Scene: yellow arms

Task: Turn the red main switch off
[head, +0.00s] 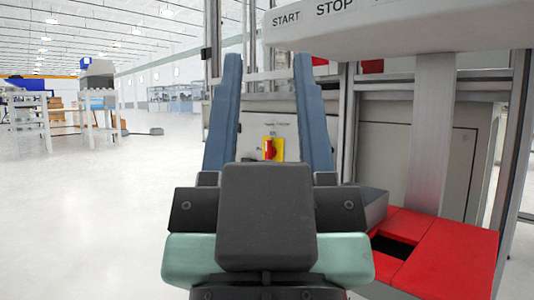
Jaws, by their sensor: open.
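The red main switch (270,148) is a small red knob on a yellow plate (278,142). It sits on a light grey cabinet panel in the middle of the head view, and its knob looks roughly upright. My gripper (266,66) is open and empty, with two long blue-grey fingers pointing away from me. In the picture the switch shows between the fingers, in line with the gap and beyond the gripper body. The fingers look apart from the panel, but the exact distance is hard to tell. Small label text above the switch is too small to read.
A grey panel marked START and STOP (390,22) overhangs at the upper right on a metal post (430,130). Red blocks (455,255) lie below it. Aluminium frame posts (348,130) stand right of my gripper. Open white floor (80,220) lies to the left.

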